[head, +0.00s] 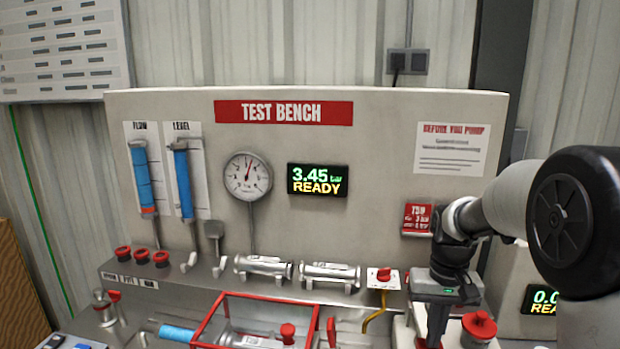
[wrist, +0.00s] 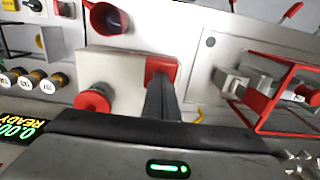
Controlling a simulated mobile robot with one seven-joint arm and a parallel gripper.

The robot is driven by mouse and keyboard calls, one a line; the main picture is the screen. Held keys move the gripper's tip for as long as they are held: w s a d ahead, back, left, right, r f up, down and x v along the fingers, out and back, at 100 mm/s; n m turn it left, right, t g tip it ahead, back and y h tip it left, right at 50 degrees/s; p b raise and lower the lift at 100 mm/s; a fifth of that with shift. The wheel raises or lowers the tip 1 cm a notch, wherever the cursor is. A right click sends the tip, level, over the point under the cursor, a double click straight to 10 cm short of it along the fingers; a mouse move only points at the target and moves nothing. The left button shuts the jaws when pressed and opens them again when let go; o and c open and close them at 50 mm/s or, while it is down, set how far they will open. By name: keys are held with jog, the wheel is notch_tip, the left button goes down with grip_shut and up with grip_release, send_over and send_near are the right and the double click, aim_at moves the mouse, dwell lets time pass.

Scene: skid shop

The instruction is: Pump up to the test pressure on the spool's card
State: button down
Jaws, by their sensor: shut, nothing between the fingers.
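The test bench display (head: 318,180) reads 3.45 bar and READY. A round dial gauge (head: 248,176) is left of it, its needle near the top. A red card (head: 417,219) on the panel has small print I cannot read surely. A metal spool (head: 262,266) and a second one (head: 330,273) lie on the ledge. My gripper (head: 434,336) is shut and empty, pointing down over a cream box (wrist: 115,72). In the wrist view its fingers (wrist: 161,95) reach the red block (wrist: 162,66) on that box; contact is unclear. A red knob (head: 480,324) is beside it.
A red-framed cage (head: 208,322) stands left of my gripper on the bench. A red-handled valve (head: 383,275) with a yellow pipe is behind. A second display (head: 541,299) is at the right, partly hidden by my arm. Red-capped fittings (head: 141,255) line the left.

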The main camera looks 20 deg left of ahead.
jog(key=shift+f+b, duration=1.5)
jog(key=shift+f, duration=1.05)
jog(key=shift+r, duration=0.15)
jog(key=shift+r+p, duration=2.25)
jog(key=shift+r, duration=0.65)
jog(key=shift+f+b, duration=0.4)
jog(key=shift+f, duration=0.25)
jog(key=shift+r+p, duration=0.5)
jog(key=shift+r, duration=0.15)
notch_tip(320, 180, up, 7)
jog(key=p, duration=0.5)
jog(key=shift+r, duration=0.1)
